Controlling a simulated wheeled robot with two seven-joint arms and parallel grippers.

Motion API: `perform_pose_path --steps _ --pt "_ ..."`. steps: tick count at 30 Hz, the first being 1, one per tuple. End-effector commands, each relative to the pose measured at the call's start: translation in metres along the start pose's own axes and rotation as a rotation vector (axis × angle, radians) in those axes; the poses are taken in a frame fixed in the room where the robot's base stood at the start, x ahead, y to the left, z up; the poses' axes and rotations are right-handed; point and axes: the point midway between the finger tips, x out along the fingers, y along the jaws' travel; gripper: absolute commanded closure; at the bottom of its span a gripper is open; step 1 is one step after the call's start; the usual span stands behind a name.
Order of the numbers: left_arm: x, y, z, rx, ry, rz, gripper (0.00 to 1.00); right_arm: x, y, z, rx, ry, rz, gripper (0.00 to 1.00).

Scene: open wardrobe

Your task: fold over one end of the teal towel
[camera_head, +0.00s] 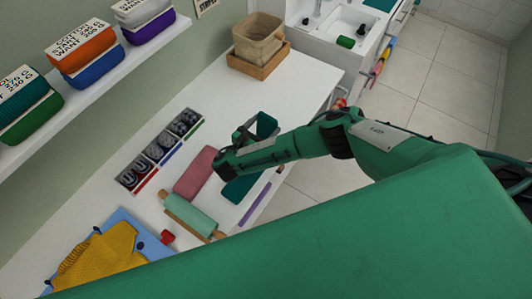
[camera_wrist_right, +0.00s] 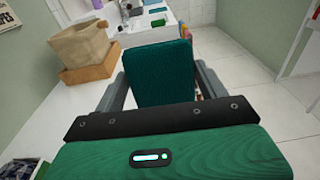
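In the right wrist view that raised end (camera_wrist_right: 160,72) fills the space between the two grey fingers (camera_wrist_right: 160,90), one along each side edge. The right gripper appears shut on the towel across its width. My forearm hides the middle of the towel. My left gripper is in neither view.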

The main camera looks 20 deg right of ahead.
Motion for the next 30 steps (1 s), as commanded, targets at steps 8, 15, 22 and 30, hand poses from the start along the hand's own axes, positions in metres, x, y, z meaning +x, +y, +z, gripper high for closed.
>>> perform_pose_path --steps 8,15,22,30 --pt "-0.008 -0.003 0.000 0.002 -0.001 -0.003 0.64 -0.028 0.002 -0.005 0.006 -0.012 0.011 0.31" --pt "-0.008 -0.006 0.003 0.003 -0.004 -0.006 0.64 -0.036 0.001 -0.004 0.004 -0.032 0.007 0.31" --pt "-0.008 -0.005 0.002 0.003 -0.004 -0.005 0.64 -0.035 0.000 -0.002 0.000 -0.047 0.001 0.31" --pt "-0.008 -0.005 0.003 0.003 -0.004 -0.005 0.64 -0.037 0.000 -0.002 0.000 -0.047 0.002 0.31"
